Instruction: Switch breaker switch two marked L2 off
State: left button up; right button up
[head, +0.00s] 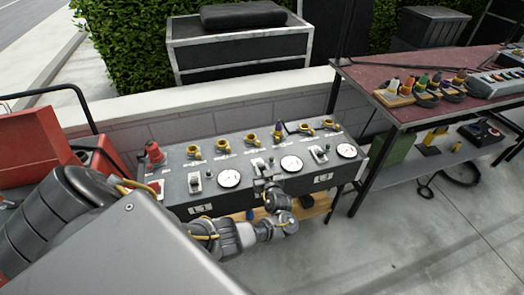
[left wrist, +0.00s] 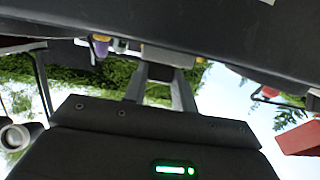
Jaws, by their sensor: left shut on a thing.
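A dark grey breaker panel (head: 225,200) stands low against the wall, with three breaker switches along its front in the head view. The left switch (head: 195,182) is above a label reading L1. The right switch (head: 319,154) is near the right gauge. The middle switch (head: 260,164) is partly covered by my left gripper (head: 267,183), and its label is hidden. My left gripper is shut at the middle switch; its lever position cannot be made out. In the left wrist view, the fingers (left wrist: 160,82) reach to the panel's dark edge (left wrist: 240,30). My right gripper is not in view.
White round gauges (head: 229,178), yellow connectors (head: 221,146) and a red knob (head: 154,152) sit on the panel top. A red-topped table (head: 365,75) with more connectors stands at the right. A red case (head: 30,138) is at the left. The floor in front is clear.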

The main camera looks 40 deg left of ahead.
pick_arm(q)
jog(key=shift+s+f, duration=0.1)
jog(key=shift+f, duration=0.05)
jog(key=o, duration=1)
jog(key=v, duration=1)
jog(key=shift+s+d+p, duration=0.2)
jog(key=shift+d+p, duration=0.1)
